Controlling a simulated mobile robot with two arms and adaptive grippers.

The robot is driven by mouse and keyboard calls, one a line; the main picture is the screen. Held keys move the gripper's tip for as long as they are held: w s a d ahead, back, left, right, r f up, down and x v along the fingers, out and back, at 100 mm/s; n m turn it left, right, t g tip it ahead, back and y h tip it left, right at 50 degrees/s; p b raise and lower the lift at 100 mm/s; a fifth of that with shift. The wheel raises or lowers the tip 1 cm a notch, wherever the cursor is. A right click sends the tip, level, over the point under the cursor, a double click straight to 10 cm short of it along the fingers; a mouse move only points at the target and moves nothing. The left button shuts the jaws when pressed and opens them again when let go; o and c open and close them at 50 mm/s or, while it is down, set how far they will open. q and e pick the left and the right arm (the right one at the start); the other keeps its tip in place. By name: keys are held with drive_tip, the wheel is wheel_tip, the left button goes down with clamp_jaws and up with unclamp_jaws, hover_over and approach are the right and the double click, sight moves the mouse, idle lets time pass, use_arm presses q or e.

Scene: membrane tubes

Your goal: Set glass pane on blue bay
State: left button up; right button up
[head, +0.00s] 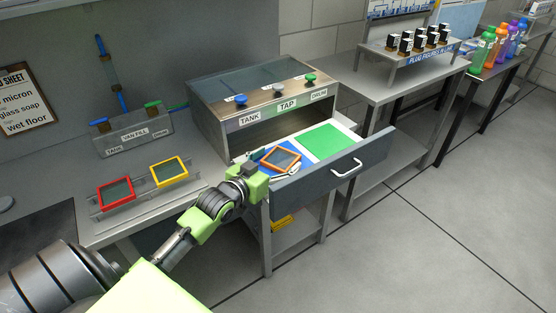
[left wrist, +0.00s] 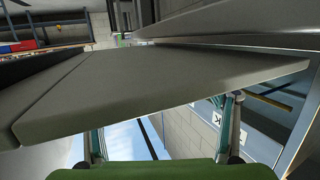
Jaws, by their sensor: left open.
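The orange-framed glass pane (head: 281,159) lies over the blue bay (head: 303,147) in the open drawer, slightly askew; I cannot tell whether it rests fully flat. My left gripper (head: 284,173) is open at the drawer's left part, its fingers close beside the pane's near edge. In the left wrist view the two fingers (left wrist: 162,128) stand wide apart, and a broad grey slab (left wrist: 150,85) hides their tips; the pane cannot be made out there. My right gripper is not in view.
The green bay (head: 322,140) is bare. The drawer front (head: 335,172) with its white handle stands near my gripper. A red-framed pane (head: 116,193) and a yellow-framed pane (head: 170,172) sit in a rack at left. The cabinet (head: 262,95) with knobs rises behind the drawer.

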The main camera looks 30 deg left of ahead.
use_arm(q)
drive_tip(key=s, duration=0.3)
drive_tip(key=s+r, duration=0.1)
drive_tip(key=s, duration=0.2)
drive_tip(key=shift+s+r, duration=0.2)
drive_tip(key=shift+s, duration=0.2)
